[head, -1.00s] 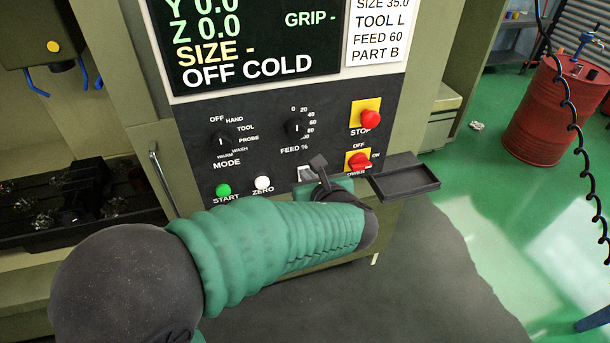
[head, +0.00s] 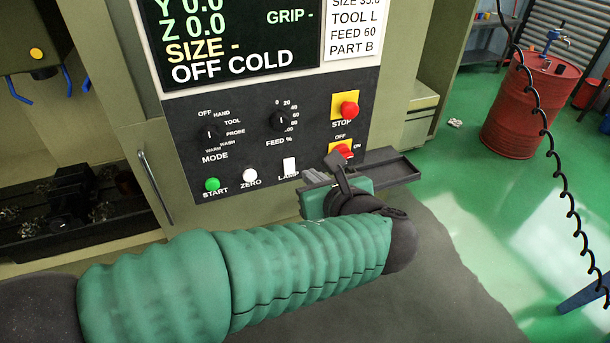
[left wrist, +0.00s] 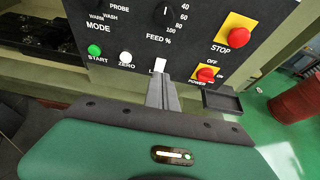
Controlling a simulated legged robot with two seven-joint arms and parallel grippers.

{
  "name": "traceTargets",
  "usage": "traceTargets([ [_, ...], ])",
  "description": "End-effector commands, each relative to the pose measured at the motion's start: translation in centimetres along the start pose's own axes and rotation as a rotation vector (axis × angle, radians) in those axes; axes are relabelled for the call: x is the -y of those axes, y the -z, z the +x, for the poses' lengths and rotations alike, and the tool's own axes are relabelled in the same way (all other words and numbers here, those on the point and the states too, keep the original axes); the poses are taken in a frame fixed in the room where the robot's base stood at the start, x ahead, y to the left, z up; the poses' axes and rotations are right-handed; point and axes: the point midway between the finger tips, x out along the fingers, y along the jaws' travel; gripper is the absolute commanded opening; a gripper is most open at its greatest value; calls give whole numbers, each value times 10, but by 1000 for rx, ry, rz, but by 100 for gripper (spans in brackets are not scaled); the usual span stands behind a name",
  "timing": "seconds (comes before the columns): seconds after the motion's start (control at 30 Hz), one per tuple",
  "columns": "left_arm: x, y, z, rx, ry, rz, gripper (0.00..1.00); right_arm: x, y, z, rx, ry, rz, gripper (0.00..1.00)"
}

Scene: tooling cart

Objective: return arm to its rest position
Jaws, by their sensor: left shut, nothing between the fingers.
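My left arm, in a green ribbed sleeve, crosses the lower head view from the left. Its gripper (head: 310,179) is shut and empty, in front of the lower right of the control panel (head: 235,150). In the left wrist view the shut grey fingers (left wrist: 161,92) point toward the panel, just below the white lamp switch (left wrist: 160,65). They look apart from the switch, though the gap is hard to judge. The red power knob (left wrist: 205,75) is to their right. My right gripper is not in view.
A dark tray (head: 390,167) juts from the panel's lower right, close behind the gripper. A metal handle (head: 155,187) stands left of the panel. A red drum (head: 530,105) and a coiled black cable (head: 562,165) are at right. Green floor (head: 480,200) lies open between.

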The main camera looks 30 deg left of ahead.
Motion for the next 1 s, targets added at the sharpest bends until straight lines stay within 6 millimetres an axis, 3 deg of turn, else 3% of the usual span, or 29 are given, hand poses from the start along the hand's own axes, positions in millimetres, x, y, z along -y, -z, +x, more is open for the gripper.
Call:
traceTargets([
  [0.23,-3,0,5,-4,-1,-3,0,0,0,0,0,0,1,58],
  [0.33,-9,17,15,-52,-13,-46,0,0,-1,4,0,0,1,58],
  [0.37,-13,29,20,-84,-21,-77,0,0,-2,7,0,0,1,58],
  [0.47,-31,95,41,-259,-86,-277,0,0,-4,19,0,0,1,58],
  [0.53,-47,158,52,-420,-184,-512,0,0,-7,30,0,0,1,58],
  [0.6,-59,222,56,-574,-332,-819,0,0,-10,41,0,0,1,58],
  [0.7,-69,302,54,-722,-629,-1368,0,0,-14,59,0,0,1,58],
  [0.83,-69,344,56,-732,-935,-1926,0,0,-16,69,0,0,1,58],
  [0.9,-69,351,58,-710,-1017,-2079,0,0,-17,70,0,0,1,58],
  [1.0,-69,351,58,-698,-1053,-2151,0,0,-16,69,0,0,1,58],
])
